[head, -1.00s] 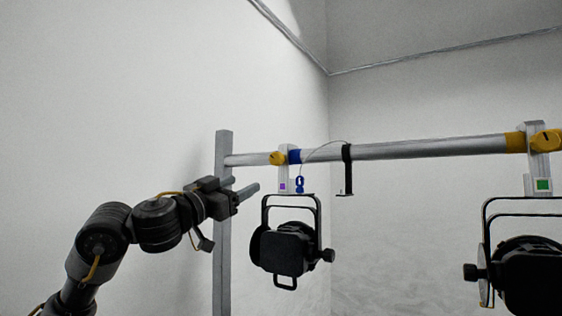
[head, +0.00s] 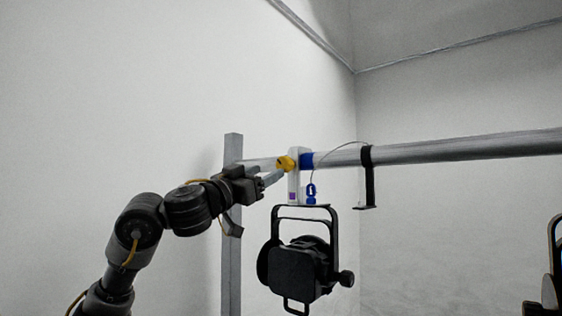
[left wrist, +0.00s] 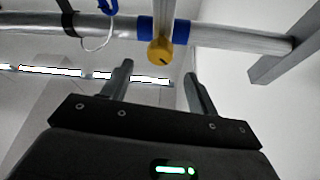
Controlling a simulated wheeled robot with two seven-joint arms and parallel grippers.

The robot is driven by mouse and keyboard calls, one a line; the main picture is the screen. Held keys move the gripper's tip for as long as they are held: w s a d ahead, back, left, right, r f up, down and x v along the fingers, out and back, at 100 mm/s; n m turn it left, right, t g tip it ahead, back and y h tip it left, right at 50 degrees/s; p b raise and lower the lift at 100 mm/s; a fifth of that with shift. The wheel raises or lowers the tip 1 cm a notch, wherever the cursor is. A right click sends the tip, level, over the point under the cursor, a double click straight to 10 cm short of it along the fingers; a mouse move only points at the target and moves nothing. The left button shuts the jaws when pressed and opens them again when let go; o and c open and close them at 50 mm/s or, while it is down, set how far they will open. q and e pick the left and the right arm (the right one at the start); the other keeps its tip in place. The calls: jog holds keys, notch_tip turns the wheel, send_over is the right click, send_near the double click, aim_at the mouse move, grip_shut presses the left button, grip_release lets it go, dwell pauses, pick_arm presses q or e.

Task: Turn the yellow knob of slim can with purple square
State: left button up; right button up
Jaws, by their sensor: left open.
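The slim black can (head: 297,268) hangs from the bar by a pale clamp (head: 293,180) that carries a purple square (head: 292,196). Its yellow knob (head: 287,163) is on the left side of the clamp; it also shows in the left wrist view (left wrist: 160,51). My left gripper (head: 268,176) is open, just left of the knob. In the left wrist view its fingers (left wrist: 158,80) are spread, with the knob ahead between their lines and apart from them. My right gripper is in neither view.
A horizontal grey bar (head: 455,150) runs from a grey post (head: 233,260) to the right. A blue clip (head: 311,192) and a black bracket (head: 369,180) hang right of the clamp. Part of another black can (head: 550,290) shows at the right edge.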

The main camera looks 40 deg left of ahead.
aim_at(280, 166)
pick_arm(q)
jog(key=p+x, duration=0.2)
jog(key=x, duration=0.4)
jog(key=shift+w+r, duration=0.1)
jog(key=shift+w, duration=0.25)
jog(key=shift+w+r+p, duration=0.1)
jog(key=shift+w+p, duration=0.15)
jog(key=shift+p, duration=0.15)
jog(key=shift+w, duration=0.25)
jog(key=shift+w+d, duration=0.1)
jog(key=shift+w, duration=0.2)
jog(key=shift+s, duration=0.15)
jog(key=c, duration=0.9)
jog(key=shift+a+r, duration=0.1)
jog(key=shift+a, duration=0.15)
jog(key=shift+c, duration=0.5)
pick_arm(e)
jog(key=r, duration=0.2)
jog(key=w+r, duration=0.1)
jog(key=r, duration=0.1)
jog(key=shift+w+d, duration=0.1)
